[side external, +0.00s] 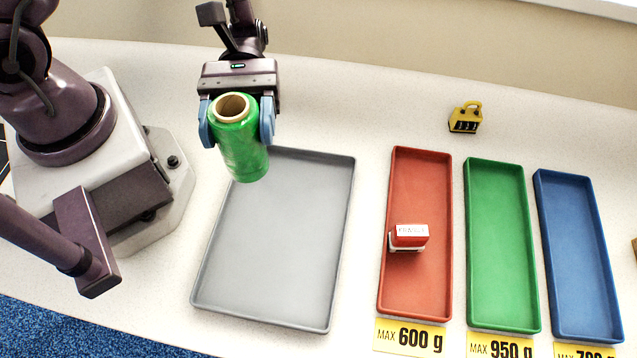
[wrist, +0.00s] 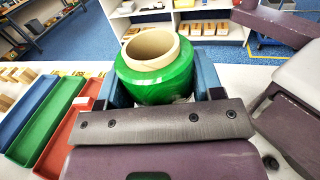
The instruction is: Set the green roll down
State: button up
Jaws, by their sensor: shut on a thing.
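The green roll (side external: 241,152) has a pale cardboard core and is held near upright, slightly tilted. My gripper (side external: 237,122) is shut on it, with a blue finger on each side. In the side external view the roll overlaps the top left corner of the grey tray (side external: 275,240); I cannot tell its exact height. The roll (wrist: 157,82) also shows in the wrist view, between the fingers of my gripper (wrist: 160,90). The underside of the roll is hidden in the wrist view.
Right of the empty grey tray stand a red tray (side external: 418,175) holding a red and white stamp (side external: 409,236), an empty green tray (side external: 500,240) and an empty blue tray (side external: 578,240). Yellow weight-limit labels (side external: 410,337) lie before them. A yellow counter (side external: 465,117) stands behind.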

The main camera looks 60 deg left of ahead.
jog(key=w+d+f, duration=0.2)
jog(key=f, duration=0.1)
jog(key=w+d+f, duration=0.2)
jog(key=w+f, duration=0.1)
jog(key=f, duration=0.1)
jog(key=w+d+f, duration=0.2)
jog(key=f, duration=0.2)
jog(key=shift+w, duration=0.15)
jog(key=o, duration=1.1)
jog(key=shift+f, duration=0.1)
jog(key=shift+c, duration=0.2)
